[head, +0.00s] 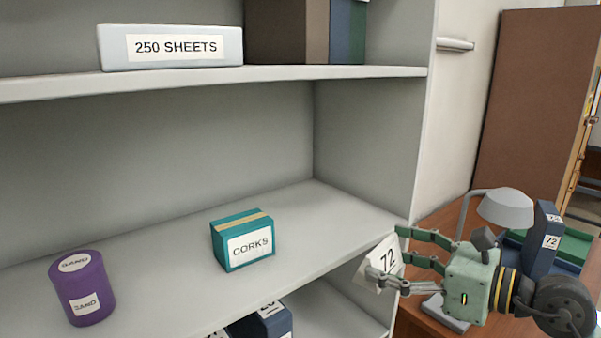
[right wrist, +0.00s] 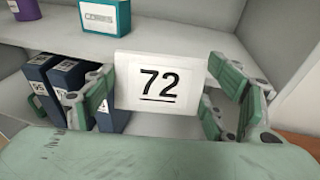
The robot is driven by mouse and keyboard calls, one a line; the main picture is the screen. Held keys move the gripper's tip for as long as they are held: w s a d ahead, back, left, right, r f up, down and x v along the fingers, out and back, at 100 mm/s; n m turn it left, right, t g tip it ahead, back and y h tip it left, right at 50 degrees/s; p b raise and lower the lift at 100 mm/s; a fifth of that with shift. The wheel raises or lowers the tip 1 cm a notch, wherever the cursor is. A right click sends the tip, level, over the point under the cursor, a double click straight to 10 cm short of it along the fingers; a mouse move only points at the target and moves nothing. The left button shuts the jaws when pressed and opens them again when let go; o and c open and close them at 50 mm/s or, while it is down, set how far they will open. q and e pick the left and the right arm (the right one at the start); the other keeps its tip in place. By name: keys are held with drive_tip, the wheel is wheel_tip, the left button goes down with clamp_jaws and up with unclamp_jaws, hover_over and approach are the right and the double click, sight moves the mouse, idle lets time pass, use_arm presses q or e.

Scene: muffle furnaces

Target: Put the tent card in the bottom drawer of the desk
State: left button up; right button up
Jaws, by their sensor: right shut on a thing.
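The tent card (head: 387,261) is white with a black "72" and hangs in my right gripper (head: 390,262), near the right edge of the shelf unit. In the right wrist view the card (right wrist: 160,82) faces the camera between the two fingers of the gripper (right wrist: 157,95), which is shut on it. The wooden desk (head: 463,214) is at the right, partly behind my right arm. Its drawers are not visible. My left gripper is not in view.
The grey shelf unit (head: 370,208) holds a teal corks box (head: 242,240), a purple sand tin (head: 82,289) and a 250 sheets box (head: 170,47). Blue binders (right wrist: 68,80) stand on the lower shelf. A grey lamp (head: 506,207) and a blue binder labelled 72 (head: 542,240) are at the desk.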

drive_tip(key=s+d+f+n+g, duration=0.1)
drive_tip(key=s+d+f, duration=0.2)
drive_tip(key=s+f, duration=1)
wheel_tip(320, 180, down, 3)
drive_tip(key=shift+s+g+y, duration=0.2)
drive_tip(key=shift+g+y, duration=0.1)
drive_tip(key=shift+y, duration=0.1)
